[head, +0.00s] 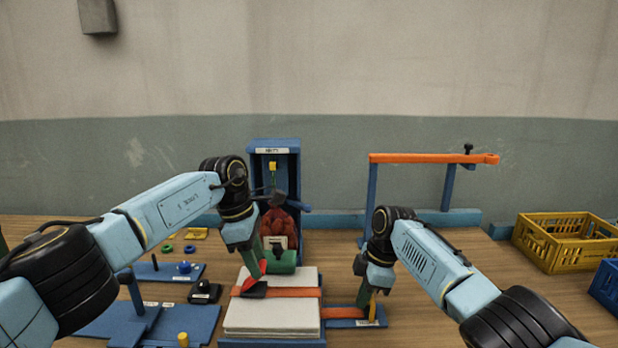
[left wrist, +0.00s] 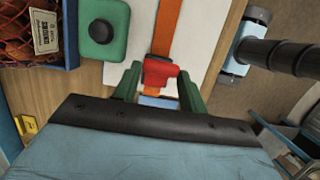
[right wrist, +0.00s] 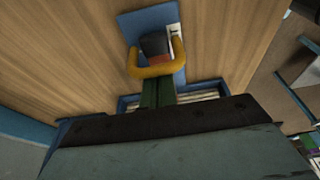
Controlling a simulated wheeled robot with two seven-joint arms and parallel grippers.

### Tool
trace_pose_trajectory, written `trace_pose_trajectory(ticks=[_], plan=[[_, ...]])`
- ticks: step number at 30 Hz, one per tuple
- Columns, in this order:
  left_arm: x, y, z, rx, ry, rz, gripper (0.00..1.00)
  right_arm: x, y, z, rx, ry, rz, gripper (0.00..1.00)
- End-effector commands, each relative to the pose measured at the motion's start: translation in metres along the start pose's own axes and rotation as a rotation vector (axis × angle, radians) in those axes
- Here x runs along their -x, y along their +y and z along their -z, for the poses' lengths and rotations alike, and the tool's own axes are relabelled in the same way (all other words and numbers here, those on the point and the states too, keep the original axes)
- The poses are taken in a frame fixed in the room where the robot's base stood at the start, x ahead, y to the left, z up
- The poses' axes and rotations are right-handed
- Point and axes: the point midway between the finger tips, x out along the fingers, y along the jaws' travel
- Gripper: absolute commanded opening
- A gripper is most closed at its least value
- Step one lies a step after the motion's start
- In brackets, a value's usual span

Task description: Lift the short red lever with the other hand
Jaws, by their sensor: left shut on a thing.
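My left gripper (head: 258,272) is shut on the short red lever (head: 249,284), above the white stack (head: 272,318). In the left wrist view its green fingers (left wrist: 159,88) stand on either side of the red lever (left wrist: 161,75), which sits on the orange strap (left wrist: 168,28). My right gripper (head: 368,300) is low beside the stack, at the yellow loop handle (head: 373,308). In the right wrist view its fingers (right wrist: 158,90) are together right at the yellow loop (right wrist: 134,66). Whether they pass through the loop is hidden.
A blue upright frame (head: 262,149) with a red netted sack (head: 271,222) stands behind the stack. A green block with a knob (head: 283,262) is beside it. An orange bar on blue posts (head: 420,158) stands behind right. A yellow crate (head: 556,252) stands far right. Blue fixtures (head: 122,318) lie left.

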Motion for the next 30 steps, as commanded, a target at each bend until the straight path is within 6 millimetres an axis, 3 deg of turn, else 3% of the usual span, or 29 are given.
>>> trace_pose_trajectory(ticks=[30], plan=[[0.01,0.001,0.02,0.009,0.011,-0.002,0.2,0.0,0.0,-0.003,-0.004,-0.005,0.002,0.0]])
